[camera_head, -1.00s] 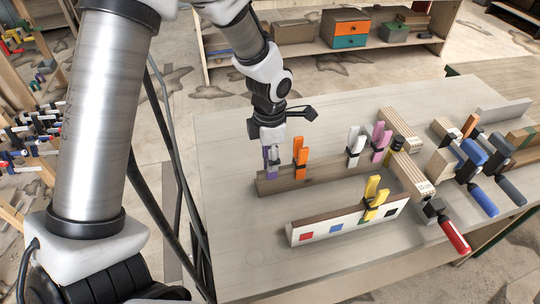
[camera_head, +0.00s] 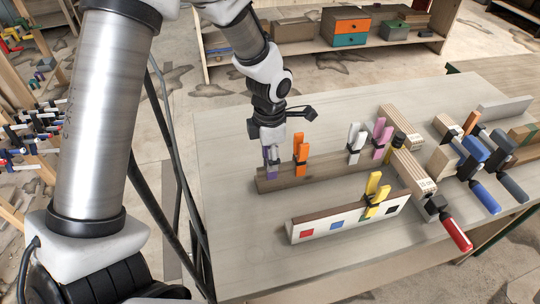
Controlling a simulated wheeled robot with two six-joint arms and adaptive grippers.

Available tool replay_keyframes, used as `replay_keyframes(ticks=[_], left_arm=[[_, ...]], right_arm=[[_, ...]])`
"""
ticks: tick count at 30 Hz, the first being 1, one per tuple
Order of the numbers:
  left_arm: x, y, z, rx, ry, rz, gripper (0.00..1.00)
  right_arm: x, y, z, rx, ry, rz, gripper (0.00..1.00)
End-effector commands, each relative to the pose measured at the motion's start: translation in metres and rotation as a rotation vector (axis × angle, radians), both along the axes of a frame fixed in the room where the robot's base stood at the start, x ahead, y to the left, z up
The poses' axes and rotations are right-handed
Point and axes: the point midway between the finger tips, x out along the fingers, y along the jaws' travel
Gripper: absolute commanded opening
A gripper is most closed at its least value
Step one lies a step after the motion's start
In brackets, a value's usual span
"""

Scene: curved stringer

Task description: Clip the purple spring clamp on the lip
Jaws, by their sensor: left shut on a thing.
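The purple spring clamp (camera_head: 267,161) stands at the left end of a dark wooden strip (camera_head: 324,169), partly hidden by my left gripper (camera_head: 271,152). My left gripper points down from above and is shut on its handles. Orange (camera_head: 301,154), white (camera_head: 355,143) and pink (camera_head: 381,138) clamps stand along the same strip to the right. A yellow clamp (camera_head: 374,197) sits on the nearer piece with a white face (camera_head: 318,232), which bears red, blue, yellow and black squares. I cannot tell whether that piece's top edge is the lip. My right gripper is not in view.
Bar clamps with red (camera_head: 455,234) and blue (camera_head: 484,198) handles lie with wood blocks at the right of the table (camera_head: 235,215). A pale wooden block (camera_head: 405,168) crosses the strip's right end. The table's left part is clear. A shelf (camera_head: 300,50) stands behind.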

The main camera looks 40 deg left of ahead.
Motion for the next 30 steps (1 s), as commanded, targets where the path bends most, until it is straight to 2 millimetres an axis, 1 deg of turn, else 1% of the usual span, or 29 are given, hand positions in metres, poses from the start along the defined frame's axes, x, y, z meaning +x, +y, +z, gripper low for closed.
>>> replay_keyframes(ticks=[7, 15, 16, 18, 27, 30], left_arm=[[-0.0002, 0.0, -0.0101, 0.001, 0.001, 0.0, 0.0], [-0.0001, 0.0, -0.0099, 0.0, 0.0, 0.0, 0.0], [-0.0001, 0.0, -0.0099, 0.0, 0.0, 0.0, 0.57], [-0.0001, 0.0, -0.0098, 0.0, 0.0, 0.0, 0.79], [-0.0001, 0.0, -0.0095, 0.0, 0.0, 0.0, 0.79], [0.0007, 0.0001, -0.0031, 0.0, -0.003, 0.001, 0.79]], right_arm=[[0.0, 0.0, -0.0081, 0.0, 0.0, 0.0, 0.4], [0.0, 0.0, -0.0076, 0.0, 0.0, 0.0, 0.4], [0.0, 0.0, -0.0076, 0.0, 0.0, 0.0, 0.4], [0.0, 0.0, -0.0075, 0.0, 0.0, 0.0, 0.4], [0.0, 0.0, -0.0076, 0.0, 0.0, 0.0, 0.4], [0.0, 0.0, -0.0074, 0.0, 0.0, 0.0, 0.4]])
